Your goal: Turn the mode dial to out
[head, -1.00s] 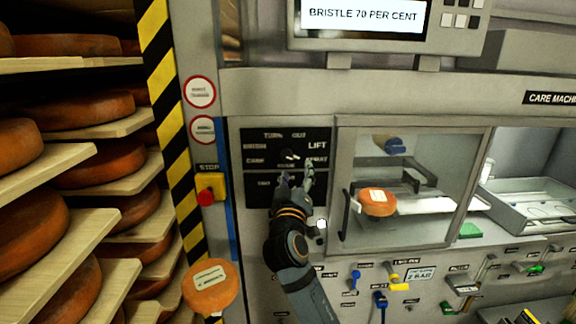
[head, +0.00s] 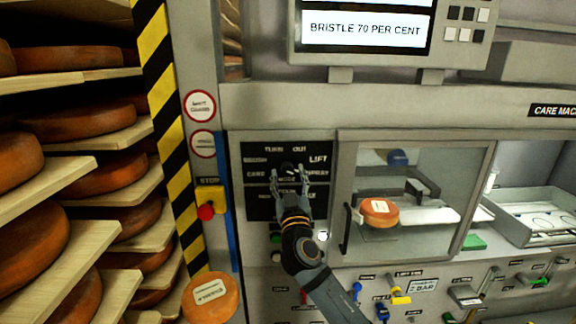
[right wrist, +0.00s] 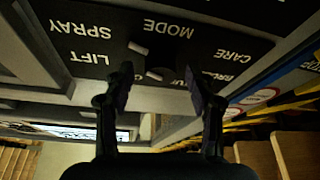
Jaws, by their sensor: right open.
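The mode dial (head: 287,167) is a dark knob on a black panel (head: 262,207) with white labels around it, including TURN, OUT, LIFT, SPRAY, CARE and BRUSH. In the right wrist view the dial (right wrist: 157,58) appears upside down, with a light mark on its side towards SPRAY; its exact setting is hard to read. My right gripper (head: 288,173) is open in front of the dial, with one finger to each side of it. In the right wrist view the fingers (right wrist: 160,78) stand apart with the dial between and beyond their tips; I cannot tell whether they touch it. My left gripper is out of view.
A red stop button (head: 206,212) on a yellow box is left of the panel. A glass door (head: 440,165) with a handle is to the right, a cheese wheel (head: 379,212) behind it. Small valves and levers sit below. Cheese shelves (head: 110,218) fill the left.

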